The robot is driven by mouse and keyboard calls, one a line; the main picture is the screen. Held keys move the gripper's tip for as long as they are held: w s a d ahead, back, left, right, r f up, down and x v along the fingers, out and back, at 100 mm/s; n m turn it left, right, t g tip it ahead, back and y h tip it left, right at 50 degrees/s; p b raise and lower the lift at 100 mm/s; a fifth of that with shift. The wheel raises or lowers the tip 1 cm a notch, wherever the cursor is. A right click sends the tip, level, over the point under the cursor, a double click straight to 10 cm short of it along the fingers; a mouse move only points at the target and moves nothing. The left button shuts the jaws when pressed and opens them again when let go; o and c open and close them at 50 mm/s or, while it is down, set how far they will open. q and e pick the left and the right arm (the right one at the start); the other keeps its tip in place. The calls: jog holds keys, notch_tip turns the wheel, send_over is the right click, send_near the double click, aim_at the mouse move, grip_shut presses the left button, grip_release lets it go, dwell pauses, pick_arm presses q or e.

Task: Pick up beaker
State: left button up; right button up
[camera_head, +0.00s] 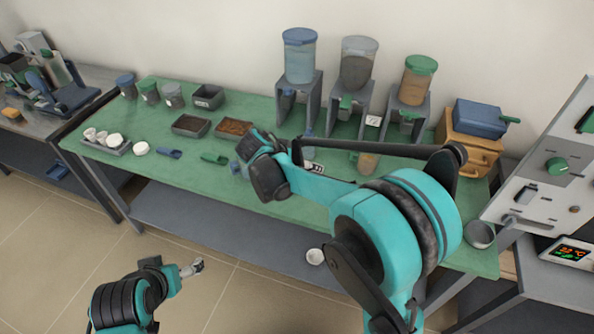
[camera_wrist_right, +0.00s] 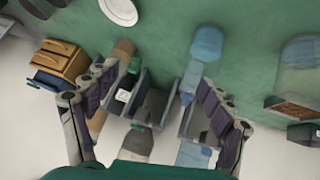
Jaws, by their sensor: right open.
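Several beaker-like vessels show in the right wrist view: a pale clear one (camera_wrist_right: 302,62) at the right, a light blue one (camera_wrist_right: 206,45) near the right finger, and a brown-filled one (camera_wrist_right: 124,48) near the left finger. The brown-filled one also shows in the head view (camera_head: 368,162), partly behind my right arm. I cannot tell which is the task's beaker. My right gripper (camera_wrist_right: 152,88) is open and empty above the green table, its fingers spread. My left gripper (camera_head: 192,268) hangs low in front of the table, away from the vessels; its jaws are unclear.
Dispensers with blue (camera_head: 299,56), grey (camera_head: 358,62) and green (camera_head: 420,78) lids stand at the back of the green table (camera_head: 165,185). A brown-filled tray (camera_head: 232,128), wooden drawers (camera_head: 466,142) and a white panel (camera_head: 555,150) stand nearby.

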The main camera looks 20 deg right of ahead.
jog(key=w+a+f+m+h, duration=0.1)
jog(key=w+f, duration=0.1)
jog(key=f, duration=0.1)
jog(key=w+a+f+m+h, duration=0.1)
jog(key=w+a+f+m, duration=0.1)
jog(key=w+f, duration=0.1)
jog(key=w+a+f+m+h, duration=0.1)
jog(key=w+f+m+h, duration=0.1)
jog(key=shift+w+a+f+p, duration=0.3)
jog(key=shift+w+a+f, duration=0.05)
jog(key=shift+w+f, duration=0.05)
jog(key=shift+w+d+f+m, duration=0.1)
jog(key=shift+d+f+m, duration=0.05)
jog(key=shift+f+m, duration=0.15)
jog(key=shift+b+x, duration=0.4)
jog(key=shift+x, duration=0.6)
jog(key=b+x, duration=0.2)
jog(key=x, duration=0.3)
jog(key=shift+w+f, duration=0.1)
jog(key=shift+w, duration=0.2)
jog(key=shift+c, duration=0.3)
grip_shut()
